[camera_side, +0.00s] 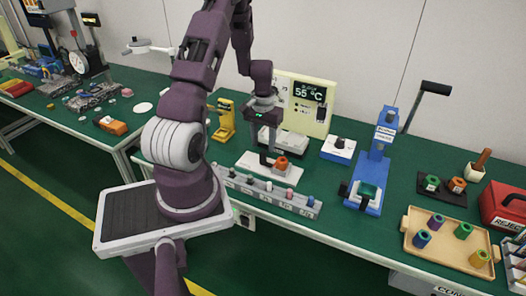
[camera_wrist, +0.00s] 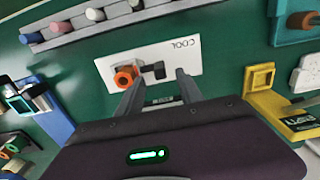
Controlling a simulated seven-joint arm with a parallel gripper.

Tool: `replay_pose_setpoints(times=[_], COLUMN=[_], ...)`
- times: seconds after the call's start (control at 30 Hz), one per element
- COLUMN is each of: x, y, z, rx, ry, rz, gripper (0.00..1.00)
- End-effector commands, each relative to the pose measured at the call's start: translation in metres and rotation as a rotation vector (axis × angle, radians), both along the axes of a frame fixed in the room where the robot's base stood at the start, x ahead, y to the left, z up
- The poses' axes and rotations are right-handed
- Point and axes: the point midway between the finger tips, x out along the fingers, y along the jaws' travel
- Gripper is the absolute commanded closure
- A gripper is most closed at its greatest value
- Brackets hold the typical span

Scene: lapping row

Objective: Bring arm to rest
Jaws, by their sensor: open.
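My gripper (camera_side: 268,150) hangs low over the green bench, fingers pointing down, above the white COOL plate (camera_side: 262,174). In the wrist view my gripper (camera_wrist: 159,77) has its two fingers apart with nothing held between them. An orange ring-shaped part (camera_side: 281,163) sits on the plate, just right of the fingers in the side view. In the wrist view the orange part (camera_wrist: 124,77) lies left of the left finger, outside the jaws. A small dark block (camera_wrist: 153,71) shows on the plate near the gap between the fingers.
A grey rail of coloured pegs (camera_side: 265,193) runs along the front edge. A display reading 55 °C (camera_side: 307,95) stands behind. A yellow stand (camera_side: 224,122) is left, a blue press (camera_side: 372,170) right. A wooden tray (camera_side: 447,250) and red box (camera_side: 504,204) are farther right.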

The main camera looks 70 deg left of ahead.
Motion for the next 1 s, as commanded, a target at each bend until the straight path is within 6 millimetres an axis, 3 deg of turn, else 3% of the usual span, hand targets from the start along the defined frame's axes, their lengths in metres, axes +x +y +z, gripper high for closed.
replay_pose_setpoints(times=[0.1,0.27,0.37,0.47,0.53,0.63,0.7,0.83,0.9,1.0], x=[0.0,0.0,0.011,0.037,0.048,0.038,0.016,-0.041,-0.066,-0.089], y=[0.0,0.0,-0.009,-0.048,-0.095,-0.169,-0.216,-0.276,-0.291,-0.302], z=[0.017,0.024,0.042,0.1,0.152,0.215,0.248,0.28,0.285,0.287], rx=[0.001,-0.001,0.015,0.056,0.088,0.126,0.149,0.177,0.186,0.19], ry=[0.0,0.001,-0.018,-0.074,-0.131,-0.214,-0.276,-0.377,-0.418,-0.453], rz=[0.0,0.001,-0.03,-0.133,-0.235,-0.388,-0.489,-0.648,-0.707,-0.755], gripper=[0.57,0.57,0.57,0.57,0.57,0.57,0.57,0.57,0.57,0.57])
